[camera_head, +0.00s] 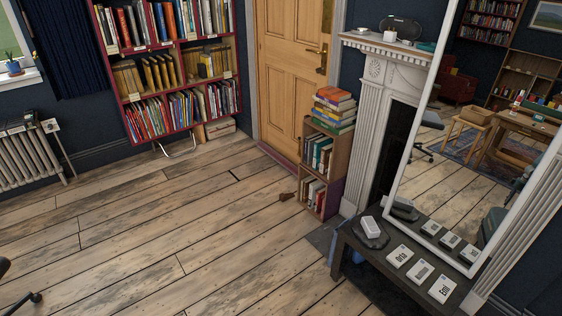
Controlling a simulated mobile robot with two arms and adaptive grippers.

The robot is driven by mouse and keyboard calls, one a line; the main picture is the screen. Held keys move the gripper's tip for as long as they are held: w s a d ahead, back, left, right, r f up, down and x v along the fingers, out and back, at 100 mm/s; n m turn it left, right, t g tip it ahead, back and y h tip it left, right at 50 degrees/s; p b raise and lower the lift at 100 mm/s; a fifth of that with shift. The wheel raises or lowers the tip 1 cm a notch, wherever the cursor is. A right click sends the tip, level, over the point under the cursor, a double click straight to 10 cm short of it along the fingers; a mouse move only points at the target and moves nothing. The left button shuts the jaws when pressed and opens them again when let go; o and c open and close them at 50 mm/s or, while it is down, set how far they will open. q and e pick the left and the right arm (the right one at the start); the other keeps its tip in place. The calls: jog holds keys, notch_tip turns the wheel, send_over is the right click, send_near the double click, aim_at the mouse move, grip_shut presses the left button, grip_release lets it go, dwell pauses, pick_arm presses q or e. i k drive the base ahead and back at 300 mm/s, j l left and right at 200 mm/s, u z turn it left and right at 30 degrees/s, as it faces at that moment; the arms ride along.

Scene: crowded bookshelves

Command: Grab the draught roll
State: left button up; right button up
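A long, low purple strip (279,153) lies on the floor along the foot of the wooden door (285,70); it may be the draught roll, but it is too small to be sure. Its right end runs toward the small bookcase, where the bookcase hides what is behind. Neither of my grippers is in view.
A dark low bench (345,238) holds white boxes. A red bookshelf (178,44) stands left. The wooden floor (150,220) is mostly clear.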

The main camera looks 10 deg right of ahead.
aim_at(288, 165)
jog(key=i, duration=2.55)
